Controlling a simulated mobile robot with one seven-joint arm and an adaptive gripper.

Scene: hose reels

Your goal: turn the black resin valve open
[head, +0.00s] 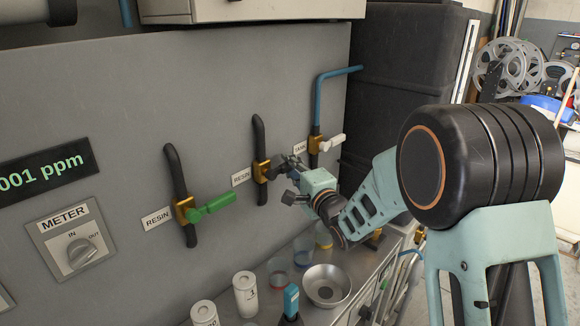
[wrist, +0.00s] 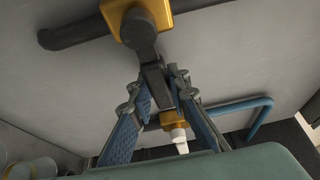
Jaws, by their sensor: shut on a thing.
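The black resin valve has a brass body (head: 261,172) on a black vertical pipe, the middle of three valves on the grey panel. Its black handle (wrist: 141,36) shows in the wrist view, running from the brass body down between my fingers. In the head view the handle points right, away from the pipe, and its end is partly hidden by my gripper (head: 289,177). My gripper (wrist: 158,80) is shut on the handle, with a blue-padded finger on each side. A RESIN label (head: 241,177) is left of this valve.
A valve with a green handle (head: 212,206) is to the left. A valve with a white handle (head: 331,143) on a blue pipe (head: 318,98) is close on the right. Below, the counter holds a metal bowl (head: 326,286), cups and white containers (head: 245,294).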

